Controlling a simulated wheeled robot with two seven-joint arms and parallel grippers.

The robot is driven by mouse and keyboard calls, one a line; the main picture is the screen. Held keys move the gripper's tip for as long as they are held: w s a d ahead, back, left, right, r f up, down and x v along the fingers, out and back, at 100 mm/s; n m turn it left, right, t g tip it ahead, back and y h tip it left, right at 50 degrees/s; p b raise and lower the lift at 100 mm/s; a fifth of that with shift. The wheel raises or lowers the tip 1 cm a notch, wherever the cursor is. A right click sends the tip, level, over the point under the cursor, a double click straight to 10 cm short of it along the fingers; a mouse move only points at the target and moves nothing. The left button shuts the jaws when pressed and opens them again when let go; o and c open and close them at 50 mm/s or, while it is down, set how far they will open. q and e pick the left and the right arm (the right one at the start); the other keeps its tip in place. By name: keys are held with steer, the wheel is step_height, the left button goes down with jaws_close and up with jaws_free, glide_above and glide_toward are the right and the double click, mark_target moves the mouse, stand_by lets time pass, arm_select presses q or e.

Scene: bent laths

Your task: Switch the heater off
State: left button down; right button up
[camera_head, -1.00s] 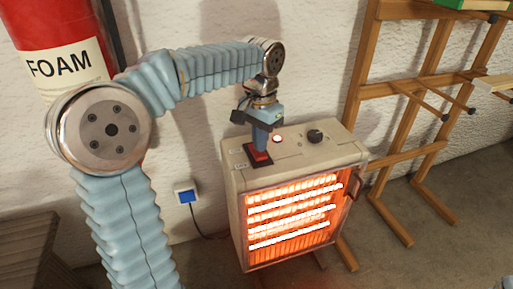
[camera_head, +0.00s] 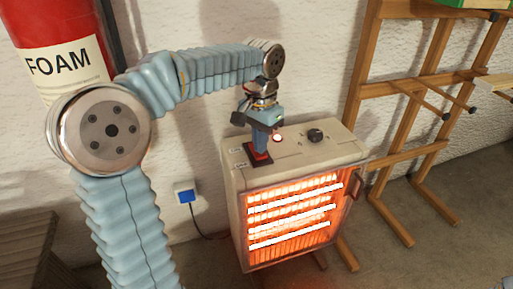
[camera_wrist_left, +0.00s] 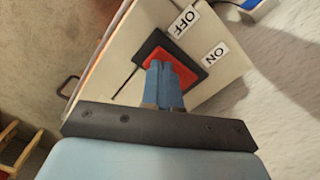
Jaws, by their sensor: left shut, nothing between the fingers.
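The heater (camera_head: 233,205) is a beige box by the wall, and its front bars (camera_head: 290,212) glow orange. On its top sits a red rocker switch (camera_head: 262,159) in a black frame, with a lit red lamp (camera_head: 277,138) behind it. In the left wrist view the red rocker (camera_wrist_left: 182,66) lies between an OFF label (camera_wrist_left: 183,22) and an ON label (camera_wrist_left: 215,54). My left gripper (camera_head: 259,152) is shut and empty, pointing down with its tips at the rocker and hiding part of it. I cannot tell whether they press it. My right gripper is not in view.
A blue-and-white wall socket (camera_head: 187,194) with a cable is to the left. A red foam extinguisher (camera_head: 55,35) stands far left. A wooden rack (camera_head: 405,90) is at the right.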

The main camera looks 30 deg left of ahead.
arm_select(q)
steer(key=shift+f+b, duration=0.35)
steer(key=shift+f, duration=0.25)
stand_by(0.3)
step_height(320, 180, up, 3)
steer(key=p, duration=0.3)
step_height(320, 180, up, 4)
steer(key=p, duration=0.4)
steer(key=shift+r, duration=0.1)
